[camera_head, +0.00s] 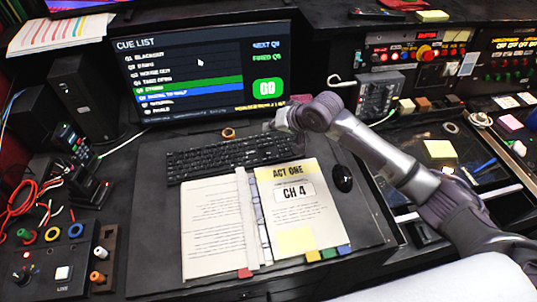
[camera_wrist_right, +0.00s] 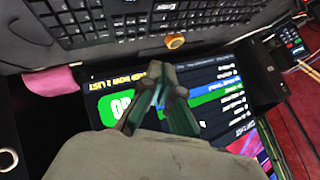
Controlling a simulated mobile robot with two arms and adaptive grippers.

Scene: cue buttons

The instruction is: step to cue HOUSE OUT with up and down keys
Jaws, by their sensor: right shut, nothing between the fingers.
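The cue list monitor (camera_head: 205,70) stands at the back. HOUSE OUT is the third row (camera_head: 155,74); a green bar marks the fifth row and a blue bar the row below it. The screen reads NEXT Q6 and FIRED Q5 above a green GO box (camera_head: 268,88). The black keyboard (camera_head: 225,157) lies in front of the monitor. My right gripper (camera_head: 272,126) is shut and empty above the far right part of the keyboard. In the right wrist view its fingertips (camera_wrist_right: 158,68) overlap the upside-down screen (camera_wrist_right: 215,100), apart from the keyboard (camera_wrist_right: 150,18).
An open script binder (camera_head: 215,220) lies before the keyboard, with a black mouse (camera_head: 342,178) to its right. A phone (camera_head: 75,140), cables and a small button panel (camera_head: 45,260) are at left. Lit control panels (camera_head: 415,50) stand at right.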

